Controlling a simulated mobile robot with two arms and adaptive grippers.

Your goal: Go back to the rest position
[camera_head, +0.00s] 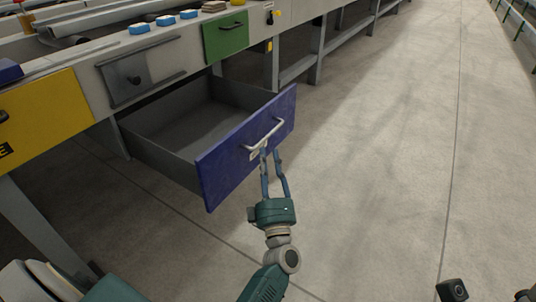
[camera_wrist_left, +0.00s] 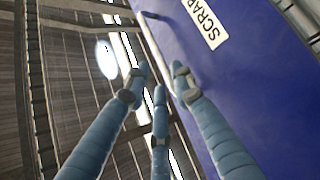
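My left gripper (camera_head: 271,156) is just in front of the blue drawer (camera_head: 225,165), its fingertips by the lower end of the pale bar handle (camera_head: 266,134). The fingers stand apart with nothing seen between them. I cannot tell whether a fingertip touches the handle. The drawer is pulled out and looks empty inside. In the left wrist view, the spread blue-grey fingers of the left gripper (camera_wrist_left: 159,80) point at the blue drawer front (camera_wrist_left: 235,80), with a white SCRAP label (camera_wrist_left: 206,22) beyond them.
The table front holds a yellow panel (camera_head: 45,118), a grey panel (camera_head: 140,75) and a green panel (camera_head: 226,36). Blue-and-white blocks (camera_head: 165,20) lie on the table edge. Metal table legs (camera_head: 316,50) stand behind the drawer. The concrete floor (camera_head: 390,150) to the right is clear.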

